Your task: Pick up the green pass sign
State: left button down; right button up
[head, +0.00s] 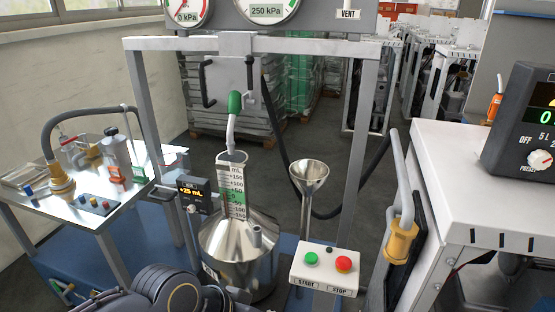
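A small green sign (139,171) stands on the metal side table (88,217) at the left, near its right edge. It fits the green pass sign, but its lettering is too small to read. A similar small red sign (115,174) stands just left of it. A dark rounded link of my own arm shows at the bottom edge, left of centre. No fingers of either gripper are in view, and nothing touches the green sign.
A metal frame post (146,100) rises close behind the side table. A grey cylinder device (117,150) and a hose (75,115) stand near the signs. A steel can (225,255), a funnel (308,178) and a start/stop box (325,268) fill the centre. A white bench (455,165) is at right.

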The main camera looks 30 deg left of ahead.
aim_at(140, 176)
jog(key=u, duration=2.1)
jog(key=i+j, duration=0.4)
jog(key=i, duration=0.15)
jog(key=i+j, duration=0.45)
jog(key=i+j+u, duration=0.1)
jog(key=i+j, duration=0.3)
jog(key=i, duration=0.2)
jog(key=i+j, duration=0.4)
jog(key=i, duration=0.15)
